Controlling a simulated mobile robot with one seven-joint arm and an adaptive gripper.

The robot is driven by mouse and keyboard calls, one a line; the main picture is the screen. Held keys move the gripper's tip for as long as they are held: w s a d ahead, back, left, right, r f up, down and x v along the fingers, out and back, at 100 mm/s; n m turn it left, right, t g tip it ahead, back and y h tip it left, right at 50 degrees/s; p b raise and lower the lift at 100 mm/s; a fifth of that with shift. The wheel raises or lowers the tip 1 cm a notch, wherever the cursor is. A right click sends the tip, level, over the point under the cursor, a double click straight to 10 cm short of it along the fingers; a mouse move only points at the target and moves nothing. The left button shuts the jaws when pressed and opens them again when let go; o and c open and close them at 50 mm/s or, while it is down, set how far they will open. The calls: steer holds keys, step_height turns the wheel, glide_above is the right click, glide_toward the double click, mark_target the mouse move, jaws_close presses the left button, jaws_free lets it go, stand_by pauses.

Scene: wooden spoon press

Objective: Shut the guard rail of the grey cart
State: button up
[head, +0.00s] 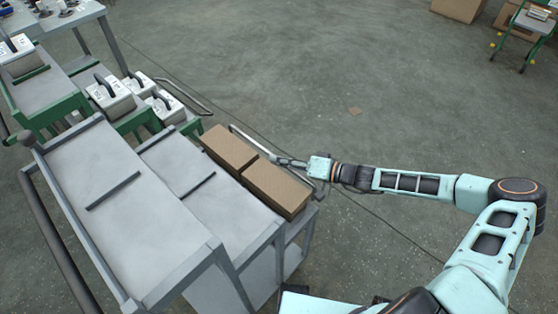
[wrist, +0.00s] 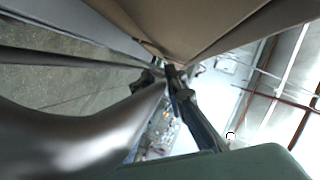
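The grey cart (head: 203,203) stands left of my arm in the head view, with two cardboard boxes on its right side. Its guard rail (head: 248,138), a thin metal bar, runs along the outer side of the boxes, partly hidden by my gripper. My gripper (head: 284,161) is at this rail, close beside the nearer box (head: 278,188). In the wrist view a large shiny tube, apparently the rail (wrist: 95,130), runs up to my gripper's fingertips (wrist: 165,75). A box (wrist: 205,25) is just above them. Whether the fingers grip the rail is unclear.
Another grey cart (head: 100,170) with a dark side rail adjoins on the left. Green-framed carts (head: 40,92) carrying grey cases with black handles stand behind, one with a rail (head: 185,92) sticking out. The floor (head: 370,70) to the right is mostly free, with a cable across it.

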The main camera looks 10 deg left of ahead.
steer(key=o, duration=0.3)
steer(key=shift+d, duration=0.1)
steer(key=v, duration=1.2)
steer(key=shift+f, duration=0.1)
